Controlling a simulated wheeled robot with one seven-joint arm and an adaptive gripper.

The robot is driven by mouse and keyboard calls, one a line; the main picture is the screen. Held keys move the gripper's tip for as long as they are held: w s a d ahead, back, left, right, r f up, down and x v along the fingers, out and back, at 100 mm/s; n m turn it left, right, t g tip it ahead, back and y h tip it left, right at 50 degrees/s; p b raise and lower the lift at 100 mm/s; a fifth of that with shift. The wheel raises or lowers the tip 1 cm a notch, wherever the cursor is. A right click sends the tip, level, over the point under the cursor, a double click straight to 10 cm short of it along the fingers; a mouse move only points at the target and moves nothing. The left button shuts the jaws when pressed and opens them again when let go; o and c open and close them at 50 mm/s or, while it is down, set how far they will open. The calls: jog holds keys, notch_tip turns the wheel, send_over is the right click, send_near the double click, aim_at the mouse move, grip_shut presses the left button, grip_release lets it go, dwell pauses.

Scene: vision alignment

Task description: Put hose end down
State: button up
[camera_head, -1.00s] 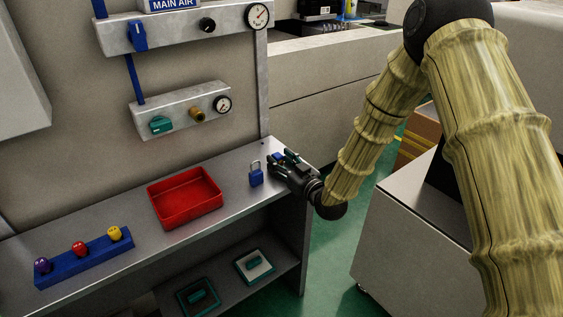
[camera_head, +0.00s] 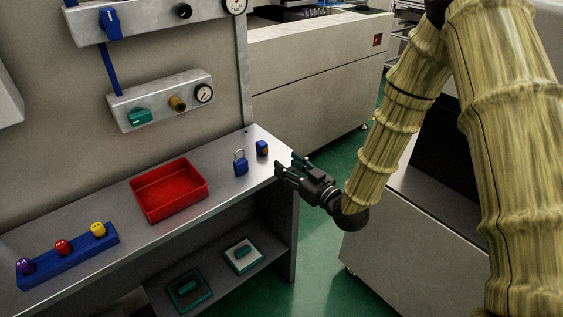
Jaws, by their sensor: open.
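A small blue piece with a brass-coloured spot (camera_head: 262,148) stands on the grey bench top near its right end; it may be the hose end, but it is too small to be sure. My gripper (camera_head: 287,166) is open and empty, at the bench's right edge. Its fingers point left, to the right of the blue piece and apart from it. No hose is seen attached to anything.
A blue padlock (camera_head: 241,163) stands just left of the blue piece. A red tray (camera_head: 146,209) and a blue rack (camera_head: 70,262) with purple, red and yellow knobs lie further left. A valve panel (camera_head: 160,99) hangs above. The lower shelf (camera_head: 218,272) holds two teal-and-grey items.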

jog(key=shift+s+d, duration=0.2)
jog(key=shift+s, duration=0.1)
jog(key=s+d+f+m+g+h, duration=0.25)
jog(key=s+f, duration=0.45)
jog(key=f, duration=0.5)
jog(key=s+d+f+m+g+h, duration=0.2)
jog(key=s+d+f+g+h, duration=0.15)
jog(key=s+f, duration=0.55)
jog(key=s+d+f+m+g+h, duration=0.1)
jog(key=s+d+f+g, duration=0.2)
jog(key=s, duration=0.5)
jog(key=s+d+f+m+g+h, duration=0.1)
jog(key=s+d+f+g+h, duration=0.1)
jog(key=s+f, duration=0.4)
jog(key=s+d+f+m+g+h, duration=0.1)
jog(key=s+d+f+g, duration=0.2)
jog(key=s, duration=0.8)
notch_tip(320, 180, down, 2)
jog(key=shift+s+d+f+g+h, duration=0.2)
jog(key=shift+d+g+h, duration=0.1)
jog(key=shift+d, duration=0.5)
